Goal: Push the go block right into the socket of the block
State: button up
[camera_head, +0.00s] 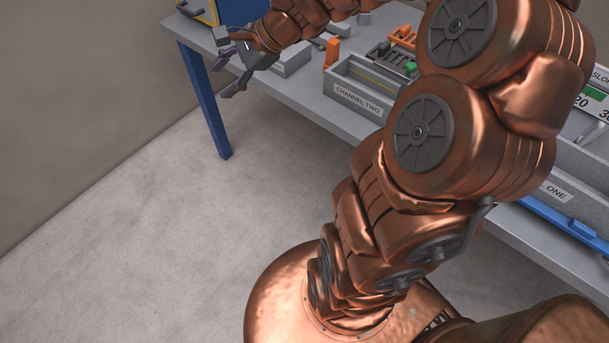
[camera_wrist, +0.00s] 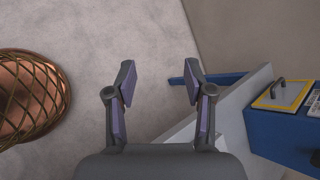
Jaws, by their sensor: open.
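My gripper (camera_head: 228,75) is at the upper left in the head view, over the left end of the bench and its front edge. In the wrist view the two fingers of my gripper (camera_wrist: 159,80) are spread apart with nothing between them and bare floor beyond. No block marked as the go block can be read. Grey blocks lie near my gripper: a small one (camera_head: 220,35) just left of it and a larger labelled one (camera_head: 292,60) to its right. I cannot tell which has the socket. My gripper and forearm cover part of this area.
The grey bench (camera_head: 310,98) also holds an upright orange piece (camera_head: 332,53), a CHANNEL TWO tray (camera_head: 358,97) and a small green piece (camera_head: 411,67). A blue box (camera_wrist: 270,135) with a yellow-edged top stands at the bench's end. The floor (camera_head: 130,215) in front is clear.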

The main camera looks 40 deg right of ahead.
jog(key=s+a+f+n+g+h, duration=0.2)
jog(key=s+a+n+g, duration=0.15)
jog(key=s+n, duration=0.45)
jog(key=s+a+f+n+g+h, duration=0.25)
jog(key=s+a+n, duration=0.2)
jog(key=s, duration=0.75)
jog(key=s+d+n+g+h, duration=0.1)
jog(key=s+d+n, duration=0.1)
jog(key=s, duration=0.3)
jog(key=s+d+f+n+h, duration=0.1)
jog(key=s+d+n+h, duration=0.1)
jog(key=s+d+n, duration=0.1)
jog(key=shift+s+d+g, duration=0.25)
jog(key=shift+s+g, duration=0.15)
jog(key=shift+s, duration=0.5)
jog(key=shift+r+p, duration=0.75)
jog(key=shift+p, duration=0.05)
